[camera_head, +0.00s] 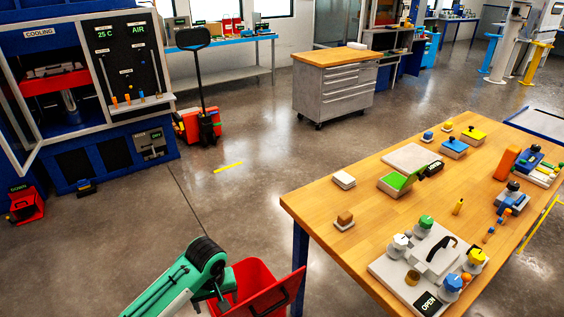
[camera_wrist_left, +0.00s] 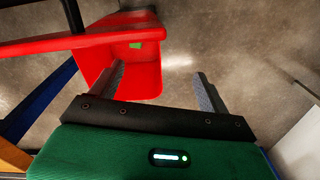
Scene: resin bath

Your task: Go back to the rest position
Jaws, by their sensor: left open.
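My left arm, green and grey, comes in at the bottom of the head view (camera_head: 208,262), beside the worktable's near left corner. The left gripper (camera_wrist_left: 160,85) shows clearly in the left wrist view, its two fingers wide apart with nothing between them. The red bin (camera_wrist_left: 138,62) lies beyond the fingers there, with a small green patch on its inner wall. In the head view the red bin (camera_head: 250,278) stands just right of my left arm, partly hidden by it. My right gripper is in neither view.
A wooden worktable (camera_head: 310,200) fills the right; on it are a grey plate with coloured knobs and an OPEN sign (camera_head: 428,303), and several small blocks. A blue cooling machine (camera_head: 100,170) with an open door stands left.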

